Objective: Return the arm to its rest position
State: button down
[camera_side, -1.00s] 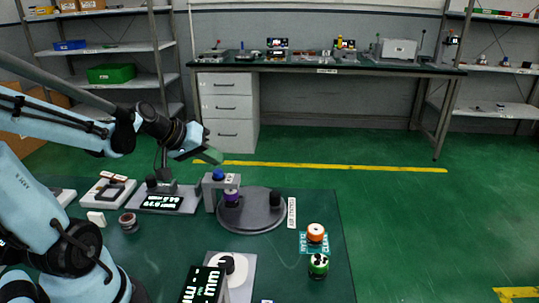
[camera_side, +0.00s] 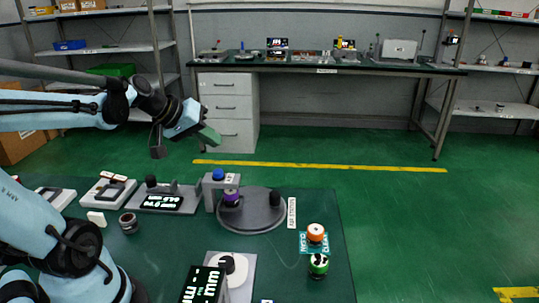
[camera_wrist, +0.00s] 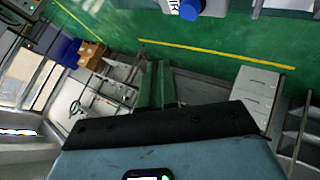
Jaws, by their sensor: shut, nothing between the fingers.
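My gripper (camera_side: 210,136) is at the end of my light blue arm, raised in the air above the far left part of the green work table (camera_side: 323,205) in the side view. Its greenish fingers are together and nothing is held between them. In the wrist view the fingers (camera_wrist: 158,85) point out over the green floor towards the shelf and drawers. The gripper touches nothing.
On the table stand a grey round station with a purple-ringed part (camera_side: 231,198), a display fixture (camera_side: 165,196), an orange-topped part (camera_side: 316,233), a green part (camera_side: 318,264) and a white disc fixture (camera_side: 232,265). A drawer cabinet (camera_side: 228,108) stands behind.

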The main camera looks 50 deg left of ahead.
dwell(0.4)
jog(key=s+d+f+m, duration=0.1)
jog(key=d+m, duration=0.1)
jog(key=d, duration=0.3)
jog(key=s+d+f+m+g, duration=0.1)
jog(key=d+f+m, duration=0.1)
jog(key=d, duration=0.3)
jog(key=s+d+f+m+g, duration=0.1)
jog(key=d+m, duration=0.3)
jog(key=shift+s+d+f, duration=0.25)
jog(key=shift+s+d, duration=0.1)
jog(key=shift+d, duration=0.05)
